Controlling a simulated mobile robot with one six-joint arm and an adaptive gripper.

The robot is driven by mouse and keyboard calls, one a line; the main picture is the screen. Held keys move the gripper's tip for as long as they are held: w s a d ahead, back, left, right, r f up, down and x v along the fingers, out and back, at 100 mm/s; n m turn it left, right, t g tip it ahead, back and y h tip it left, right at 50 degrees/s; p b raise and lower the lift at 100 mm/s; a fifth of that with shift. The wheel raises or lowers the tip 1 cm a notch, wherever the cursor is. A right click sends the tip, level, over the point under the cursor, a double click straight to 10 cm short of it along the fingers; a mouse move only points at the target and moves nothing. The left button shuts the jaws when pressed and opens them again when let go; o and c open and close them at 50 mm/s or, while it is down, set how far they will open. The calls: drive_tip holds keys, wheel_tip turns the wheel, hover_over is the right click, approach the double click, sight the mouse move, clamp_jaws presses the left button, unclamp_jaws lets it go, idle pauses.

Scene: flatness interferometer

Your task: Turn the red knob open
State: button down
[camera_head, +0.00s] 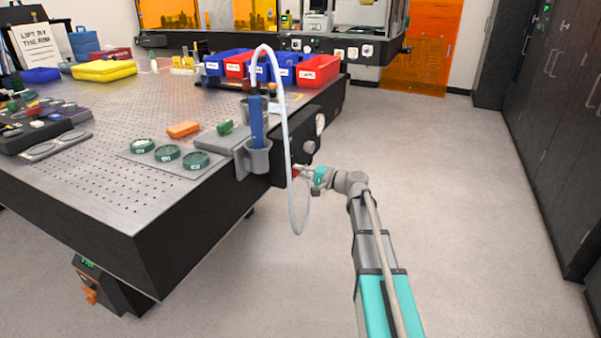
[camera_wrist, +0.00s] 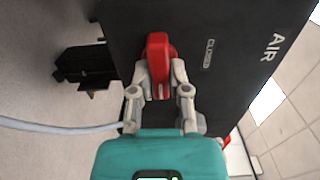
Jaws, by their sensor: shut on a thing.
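The red knob (camera_wrist: 158,50) sits on a dark panel (camera_wrist: 225,35) marked "AIR", with a small "CLOSED" label (camera_wrist: 208,55) to its right in the wrist view. My gripper (camera_wrist: 160,80) has its two grey fingers on either side of the knob's lower part and is shut on it. In the head view my gripper (camera_head: 302,172) reaches the side of the optical table, and only a little red of the knob (camera_head: 295,172) shows there. The fingers hide part of the knob.
A pale hose (camera_head: 288,130) loops from a blue tool (camera_head: 257,122) in a grey holder (camera_head: 255,160) and hangs close to my gripper. The perforated table (camera_head: 90,180) holds green-rimmed discs and coloured bins. The floor to the right is clear up to dark cabinets (camera_head: 560,130).

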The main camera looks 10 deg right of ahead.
drive_tip(key=c, duration=0.6)
unclamp_jaws()
drive_tip(key=shift+s, duration=0.1)
drive_tip(key=v, duration=1.2)
